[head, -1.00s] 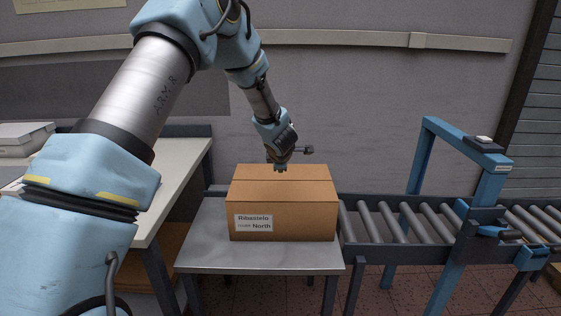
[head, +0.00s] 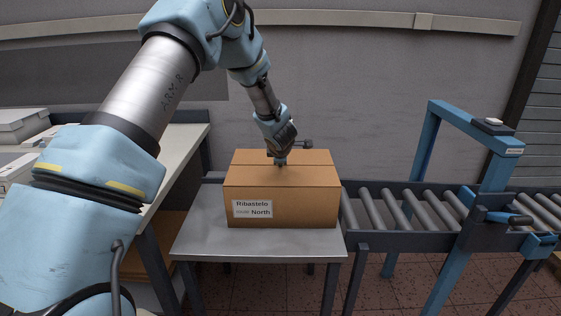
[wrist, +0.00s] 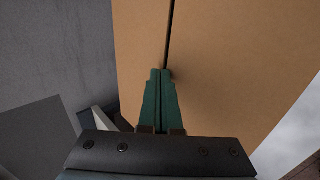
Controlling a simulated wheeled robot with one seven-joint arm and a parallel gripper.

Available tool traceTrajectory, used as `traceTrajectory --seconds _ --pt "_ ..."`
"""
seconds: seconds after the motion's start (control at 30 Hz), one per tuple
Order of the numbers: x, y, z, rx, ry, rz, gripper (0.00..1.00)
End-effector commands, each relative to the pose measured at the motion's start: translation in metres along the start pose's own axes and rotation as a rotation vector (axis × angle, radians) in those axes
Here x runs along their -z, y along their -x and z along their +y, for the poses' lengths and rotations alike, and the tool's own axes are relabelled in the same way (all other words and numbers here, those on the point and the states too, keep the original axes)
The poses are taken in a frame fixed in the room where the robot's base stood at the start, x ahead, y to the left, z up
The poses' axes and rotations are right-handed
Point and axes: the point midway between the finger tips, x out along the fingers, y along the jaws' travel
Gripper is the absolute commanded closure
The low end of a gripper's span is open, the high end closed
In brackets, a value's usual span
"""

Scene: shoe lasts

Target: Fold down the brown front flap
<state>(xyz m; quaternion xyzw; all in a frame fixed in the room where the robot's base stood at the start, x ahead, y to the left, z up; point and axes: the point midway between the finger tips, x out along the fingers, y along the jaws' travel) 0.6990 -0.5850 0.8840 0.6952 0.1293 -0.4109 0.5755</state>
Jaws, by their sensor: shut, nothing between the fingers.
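The brown carton stands on a grey metal table, its white label facing me. Its brown front flap (head: 305,177) lies about flat across the near half of the top, meeting the back flap (head: 310,157) at a narrow seam. My gripper (head: 281,163) points down at the top near this seam, shut and empty. In the wrist view the shut green fingertips (wrist: 160,72) are close to the seam, and the front flap (wrist: 235,75) fills the right side. I cannot tell whether the fingertips touch the cardboard.
The metal table (head: 200,238) has bare room left of the carton. A roller conveyor (head: 385,210) with a blue frame (head: 430,135) adjoins on the right. A pale workbench (head: 180,145) stands at the left, and a grey wall is behind.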

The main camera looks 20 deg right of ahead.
Motion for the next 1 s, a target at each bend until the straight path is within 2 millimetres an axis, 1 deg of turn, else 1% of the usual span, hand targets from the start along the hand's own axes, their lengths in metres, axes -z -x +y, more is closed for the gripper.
traceTrajectory --seconds 0.53,1.0 --pt "0.000 0.000 0.000 0.001 0.000 0.000 1.00" --pt "0.000 0.012 0.011 0.001 0.000 0.000 1.00"
